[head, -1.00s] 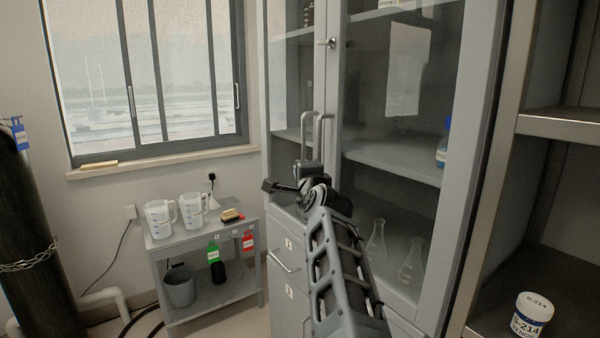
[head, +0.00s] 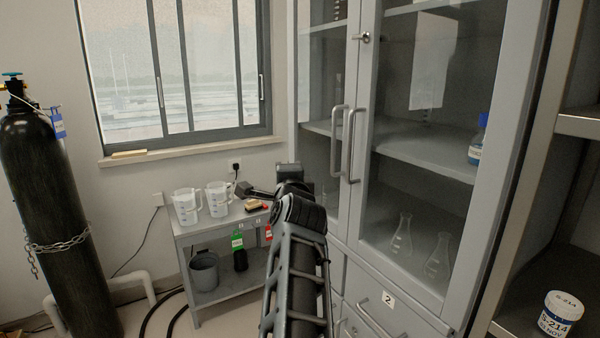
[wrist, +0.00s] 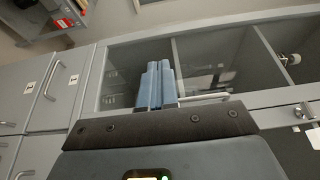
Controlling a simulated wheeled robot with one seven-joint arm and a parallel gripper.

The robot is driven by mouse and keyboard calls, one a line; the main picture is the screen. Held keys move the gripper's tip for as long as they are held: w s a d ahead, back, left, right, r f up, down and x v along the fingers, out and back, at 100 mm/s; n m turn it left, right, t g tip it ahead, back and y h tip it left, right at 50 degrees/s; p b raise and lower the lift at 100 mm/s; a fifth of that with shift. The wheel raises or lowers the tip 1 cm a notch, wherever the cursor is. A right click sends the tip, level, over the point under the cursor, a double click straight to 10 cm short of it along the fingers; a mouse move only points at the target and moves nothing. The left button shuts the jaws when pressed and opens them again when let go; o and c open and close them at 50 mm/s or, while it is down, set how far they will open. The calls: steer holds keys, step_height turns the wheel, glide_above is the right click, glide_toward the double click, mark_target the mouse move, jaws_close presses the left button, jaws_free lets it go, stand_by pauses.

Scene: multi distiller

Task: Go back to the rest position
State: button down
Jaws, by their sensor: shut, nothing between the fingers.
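My gripper shows in the wrist view (wrist: 158,86) with its blue-grey fingers together and nothing between them. In the head view, my dark arm reaches up from the bottom middle, and its end is in front of the left part of the grey glass-door cabinet (head: 512,150). The fingertips cannot be made out there. The cabinet's two upright door handles (head: 350,145) are right of the arm's end, apart from it in the picture. The glass doors look closed.
A small grey cart (head: 185,235) with two white measuring jugs (head: 187,206) stands left of my arm. A black gas cylinder (head: 50,220) is chained at far left. Glass flasks (head: 402,238) stand inside the cabinet. Open shelves (head: 580,123) with a labelled jar (head: 560,313) are at right.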

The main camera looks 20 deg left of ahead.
steer(key=shift+s+a, duration=0.1)
steer(key=shift+s, duration=0.1)
steer(key=s+d+f+n+h, duration=0.2)
steer(key=d+f, duration=0.5)
steer(key=d, duration=0.3)
steer(key=s+d+f+n+t+h, duration=0.1)
steer(key=s+d+f, duration=0.2)
steer(key=d+f, duration=0.6)
steer(key=s+d+f+n+h, duration=0.2)
steer(key=d+f, duration=0.4)
steer(key=d, duration=0.6)
steer(key=s+d+f+n, duration=0.2)
steer(key=s+d+f, duration=0.3)
steer(key=s+d, duration=0.4)
steer(key=s+d+f+n+h, duration=0.15)
steer(key=s+d, duration=0.35)
steer(key=s, duration=0.6)
steer(key=s+d+f+n, duration=0.15)
steer(key=s+d, duration=0.35)
steer(key=s, duration=0.6)
steer(key=s+r, duration=0.4)
steer(key=s, duration=0.3)
steer(key=s+a+r+n+g+h, duration=0.1)
steer(key=s+r, duration=0.3)
steer(key=s, duration=0.3)
steer(key=s+r+n+g+h, duration=0.1)
steer(key=s+r, duration=0.3)
steer(key=s, duration=0.4)
steer(key=shift+a+r, duration=0.15)
steer(key=shift+r, duration=0.1)
